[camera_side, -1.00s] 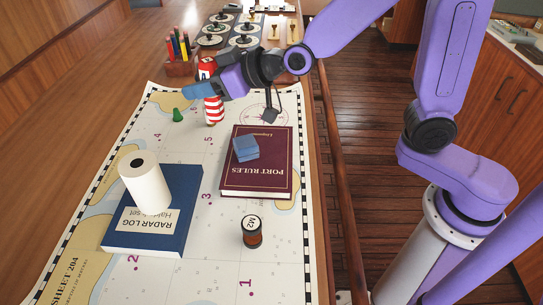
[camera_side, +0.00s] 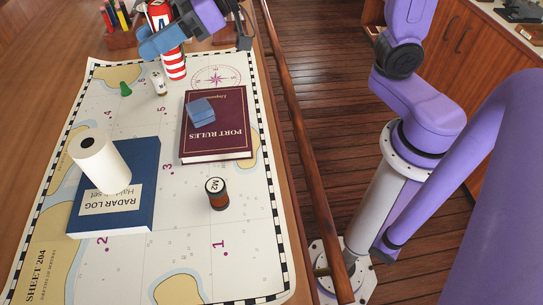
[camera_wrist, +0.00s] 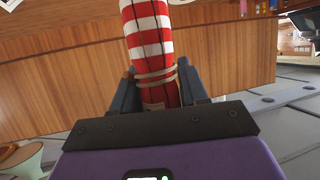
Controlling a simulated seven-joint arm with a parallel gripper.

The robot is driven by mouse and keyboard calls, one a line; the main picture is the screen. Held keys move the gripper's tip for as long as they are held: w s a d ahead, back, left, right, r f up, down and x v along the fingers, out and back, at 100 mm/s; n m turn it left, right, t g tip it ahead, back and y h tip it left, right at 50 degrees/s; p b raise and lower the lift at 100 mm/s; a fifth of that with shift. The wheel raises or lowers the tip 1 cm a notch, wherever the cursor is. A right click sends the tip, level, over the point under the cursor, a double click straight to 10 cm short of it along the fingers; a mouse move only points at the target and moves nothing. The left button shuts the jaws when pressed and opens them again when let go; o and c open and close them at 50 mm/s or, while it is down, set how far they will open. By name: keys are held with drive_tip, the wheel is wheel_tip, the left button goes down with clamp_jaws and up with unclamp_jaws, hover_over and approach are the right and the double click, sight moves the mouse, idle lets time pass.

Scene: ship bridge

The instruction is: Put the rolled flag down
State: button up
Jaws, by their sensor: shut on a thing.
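The rolled flag (camera_side: 173,66) is a red-and-white striped roll with a letter A near its top. In the side view it stands roughly upright at the far part of the chart (camera_side: 130,262). My gripper (camera_side: 163,40) is shut around its middle. In the wrist view the striped roll (camera_wrist: 148,35) runs between my blue fingers (camera_wrist: 158,88), with tan cord wrapped around it there. I cannot tell whether the flag's lower end touches the chart.
Close by the flag stand a small pale cylinder (camera_side: 158,83) and a green piece (camera_side: 125,89). Nearer are a maroon book (camera_side: 216,136) with a blue block (camera_side: 201,110), a blue book (camera_side: 140,185) with a white roll (camera_side: 99,162), and an M2 bottle (camera_side: 217,194). A pencil holder (camera_side: 121,38) stands behind.

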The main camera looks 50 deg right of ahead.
drive_tip(key=s+d+f+n+g, duration=0.2)
drive_tip(key=s+d+n+g, duration=0.25)
drive_tip(key=s, duration=0.55)
drive_tip(key=s+d+f+n+g, duration=0.1)
drive_tip(key=s+d+n+g, duration=0.2)
drive_tip(key=s+n+g, duration=0.5)
drive_tip(key=s+d+f+n+g, duration=0.2)
drive_tip(key=s+d+g, duration=0.15)
drive_tip(key=s, duration=0.85)
drive_tip(key=shift+h, duration=0.5)
drive_tip(key=shift+w+a+f, duration=1.3)
drive_tip(key=shift+a+f, duration=0.45)
drive_tip(key=shift+f, duration=0.35)
drive_tip(key=shift+w+a+f, duration=1.35)
drive_tip(key=shift+a+f, duration=0.35)
drive_tip(key=shift+f, duration=0.45)
drive_tip(key=shift+w+a+f, duration=1.3)
drive_tip(key=shift+a+f, duration=0.45)
drive_tip(key=shift+f, duration=0.35)
drive_tip(key=shift+f, duration=0.15)
drive_tip(key=o, duration=1.1)
